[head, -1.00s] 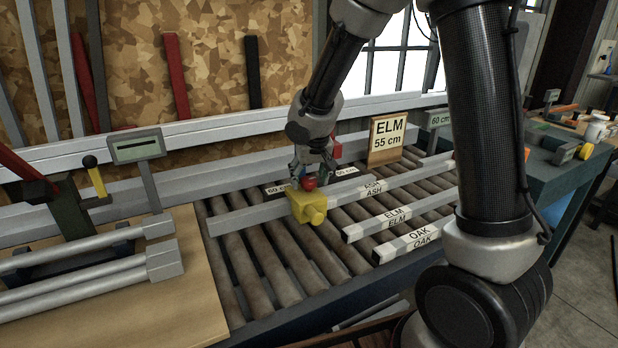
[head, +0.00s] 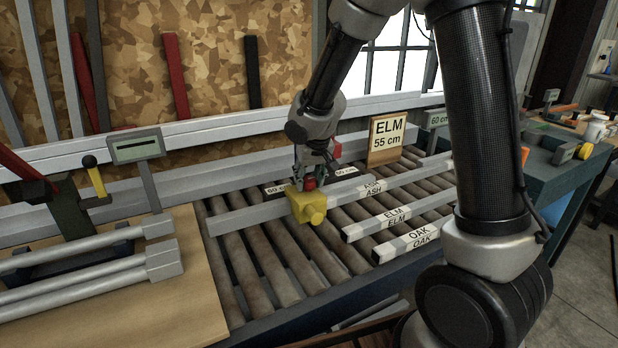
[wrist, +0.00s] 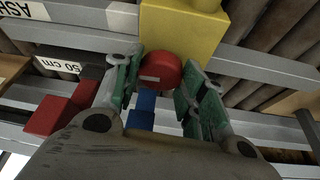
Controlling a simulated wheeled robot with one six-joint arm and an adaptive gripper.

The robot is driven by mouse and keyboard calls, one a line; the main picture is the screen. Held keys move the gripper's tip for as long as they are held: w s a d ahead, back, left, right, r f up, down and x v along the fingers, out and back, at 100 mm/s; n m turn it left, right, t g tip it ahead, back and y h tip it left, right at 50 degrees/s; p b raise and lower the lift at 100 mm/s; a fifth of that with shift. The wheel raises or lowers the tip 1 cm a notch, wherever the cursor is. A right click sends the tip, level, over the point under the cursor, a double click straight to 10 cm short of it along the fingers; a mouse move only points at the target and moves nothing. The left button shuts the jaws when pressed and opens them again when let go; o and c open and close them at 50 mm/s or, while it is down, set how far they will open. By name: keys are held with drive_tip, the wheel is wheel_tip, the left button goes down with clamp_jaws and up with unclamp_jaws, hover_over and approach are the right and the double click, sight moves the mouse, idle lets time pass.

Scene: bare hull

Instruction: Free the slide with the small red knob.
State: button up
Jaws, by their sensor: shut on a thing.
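The small red knob (wrist: 161,71) sits between the fingers of my gripper (wrist: 160,90) in the wrist view. In the head view my gripper (head: 314,172) is down at the knob, shut on it. The yellow slide block (head: 307,206) sits on the grey rail (head: 250,215) over the rollers; it also shows in the wrist view (wrist: 180,32), right beside the knob. In the head view my fingers cover much of the knob.
An "ELM 55 cm" sign (head: 386,138) stands behind the rollers. Labels of 60 cm and 50 cm lie behind. A board with grey bars (head: 110,285) is at left.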

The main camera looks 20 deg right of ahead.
drive_tip(key=shift+w+d+n+y, duration=0.1)
drive_tip(key=shift+n+y, duration=0.8)
drive_tip(key=shift+n, duration=1.6)
drive_tip(key=o, duration=1)
drive_tip(key=v, duration=1.2)
drive_tip(key=shift+w+d+r, duration=0.1)
drive_tip(key=shift+w+r, duration=0.05)
drive_tip(key=shift+w, duration=0.1)
